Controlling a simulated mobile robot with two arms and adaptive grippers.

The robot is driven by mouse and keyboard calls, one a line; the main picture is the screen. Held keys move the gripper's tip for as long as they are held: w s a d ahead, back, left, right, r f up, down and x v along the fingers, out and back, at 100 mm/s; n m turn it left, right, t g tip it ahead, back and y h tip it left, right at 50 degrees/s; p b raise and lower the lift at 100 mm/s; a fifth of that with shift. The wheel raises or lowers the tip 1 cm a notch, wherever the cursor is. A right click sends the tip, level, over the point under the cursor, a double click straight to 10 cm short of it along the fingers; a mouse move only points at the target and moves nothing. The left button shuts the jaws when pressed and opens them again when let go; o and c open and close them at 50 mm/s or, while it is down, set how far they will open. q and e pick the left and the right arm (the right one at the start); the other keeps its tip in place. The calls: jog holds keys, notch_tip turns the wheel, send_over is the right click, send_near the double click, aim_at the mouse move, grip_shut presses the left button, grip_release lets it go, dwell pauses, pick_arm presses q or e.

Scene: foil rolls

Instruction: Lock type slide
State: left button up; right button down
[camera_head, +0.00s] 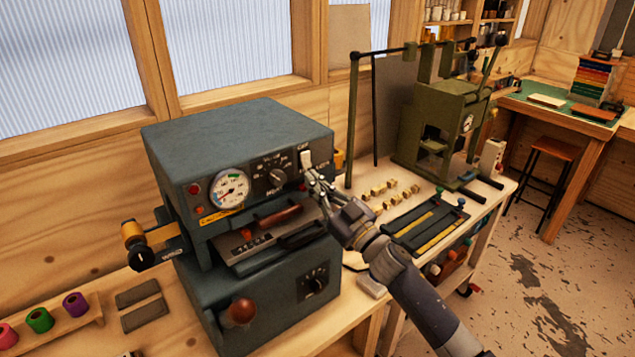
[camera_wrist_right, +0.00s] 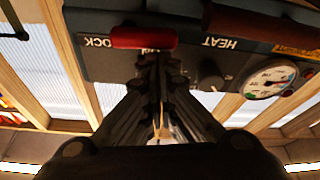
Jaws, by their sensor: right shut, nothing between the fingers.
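The type slide (camera_head: 245,245) sits in the front opening of the blue-grey press (camera_head: 235,125), with a brown handle (camera_head: 280,217) lying across it. My right gripper (camera_head: 312,178) is shut and empty at the press's right front edge, just below a pale switch (camera_head: 306,158). In the right wrist view the shut fingertips (camera_wrist_right: 157,58) are close to a red lever (camera_wrist_right: 143,37) beside a LOCK label (camera_wrist_right: 98,42); I cannot tell whether they touch it. The lever's inner end is partly hidden by the fingers. My left gripper is not in view.
A gauge (camera_head: 229,188) and a dial (camera_head: 276,177) are on the press front. An orange-and-black part (camera_head: 140,245) juts out at its left. Coloured rolls (camera_head: 40,320) stand at front left. Small brass blocks (camera_head: 385,190), a black tray (camera_head: 425,228) and a green press (camera_head: 440,125) are at right.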

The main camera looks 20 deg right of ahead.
jog(key=n+g+y, duration=0.1)
jog(key=n, duration=0.1)
jog(key=f+n, duration=0.1)
jog(key=n, duration=0.2)
jog(key=f+n+g+y+b, duration=0.1)
jog(key=n, duration=0.2)
jog(key=shift+s+a+f+g+y, duration=0.1)
jog(key=shift+a+g+y, duration=0.2)
